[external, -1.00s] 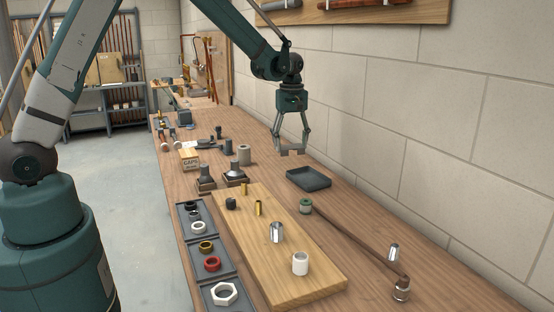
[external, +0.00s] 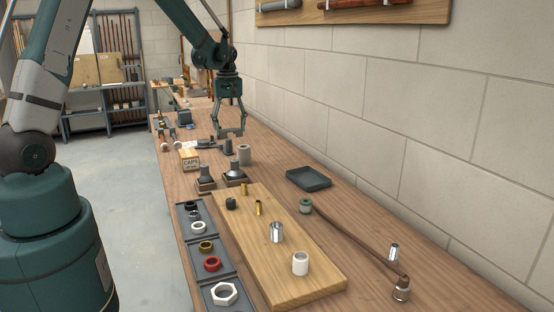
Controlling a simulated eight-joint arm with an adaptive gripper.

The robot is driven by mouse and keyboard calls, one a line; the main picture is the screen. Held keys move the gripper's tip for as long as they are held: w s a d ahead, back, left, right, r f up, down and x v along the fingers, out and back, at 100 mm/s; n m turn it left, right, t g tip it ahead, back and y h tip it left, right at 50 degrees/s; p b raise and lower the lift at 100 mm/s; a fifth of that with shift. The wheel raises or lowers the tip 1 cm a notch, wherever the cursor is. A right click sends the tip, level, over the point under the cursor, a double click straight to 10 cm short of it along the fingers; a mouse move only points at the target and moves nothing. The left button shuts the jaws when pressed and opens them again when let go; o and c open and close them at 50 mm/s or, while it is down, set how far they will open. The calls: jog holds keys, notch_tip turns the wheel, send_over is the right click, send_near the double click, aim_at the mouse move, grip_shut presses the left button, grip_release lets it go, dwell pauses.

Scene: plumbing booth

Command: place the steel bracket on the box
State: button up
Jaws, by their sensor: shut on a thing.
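My gripper (external: 229,130) is up over the far part of the bench, shut on the steel bracket (external: 231,134). The bracket is a small grey piece between the fingertips, partly hidden by them and small in view. The box (external: 190,162) is a small light-coloured carton marked CAPS, at the left edge of the bench. The gripper and bracket appear above and to the right of the box in the picture, apart from it.
Grey fittings (external: 212,145) lie beyond the box, below the gripper in the picture. A grey cylinder (external: 244,155) stands to their right. Two dark-based fittings (external: 235,174) stand nearer. An empty dark tray (external: 308,180) lies right, with bare bench around it.

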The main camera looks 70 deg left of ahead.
jog(key=s+a+r, duration=0.1)
jog(key=s+a, duration=0.4)
jog(key=s, duration=0.3)
jog(key=s+a+r+p, duration=0.1)
jog(key=s+a, duration=0.4)
jog(key=s, duration=0.4)
jog(key=shift+s+a+n, duration=0.15)
jog(key=shift+a+n, duration=0.2)
jog(key=shift+n, duration=0.05)
jog(key=shift+f, duration=0.15)
send_over(188, 152)
jog(key=shift+f+p, duration=0.35)
jog(key=shift+f, duration=2.5)
jog(key=shift+f, duration=2.05)
jog(key=shift+f, duration=0.1)
jog(key=o, duration=0.5)
jog(key=shift+f, duration=0.1)
jog(key=o, duration=0.4)
jog(key=shift+o, duration=0.2)
